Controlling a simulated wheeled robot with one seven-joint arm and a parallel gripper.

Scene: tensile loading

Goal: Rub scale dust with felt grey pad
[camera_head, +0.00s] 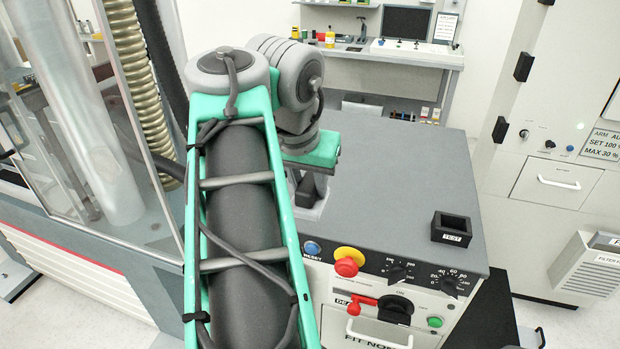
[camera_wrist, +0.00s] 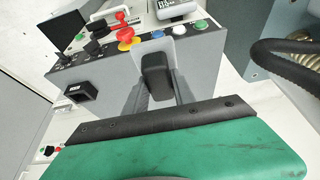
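My gripper (camera_head: 308,192) points down over the grey top of the machine cabinet, near its left side, and is partly hidden by my arm in the head view. In the wrist view its grey fingers (camera_wrist: 157,95) stand on both sides of a dark block, which looks like the felt grey pad (camera_wrist: 157,70), and appear closed on it. A pale grey patch (camera_wrist: 152,46) lies around the pad on the cabinet top. I cannot tell whether the pad touches it. I cannot make out scale dust in either view.
A small black box marked TEST (camera_head: 452,228) stands at the cabinet top's right edge. Knobs and a red-and-yellow button (camera_head: 347,262) line the front edge. A glazed machine frame (camera_head: 85,120) stands left. A bench (camera_head: 380,50) is behind. The cabinet top's middle is clear.

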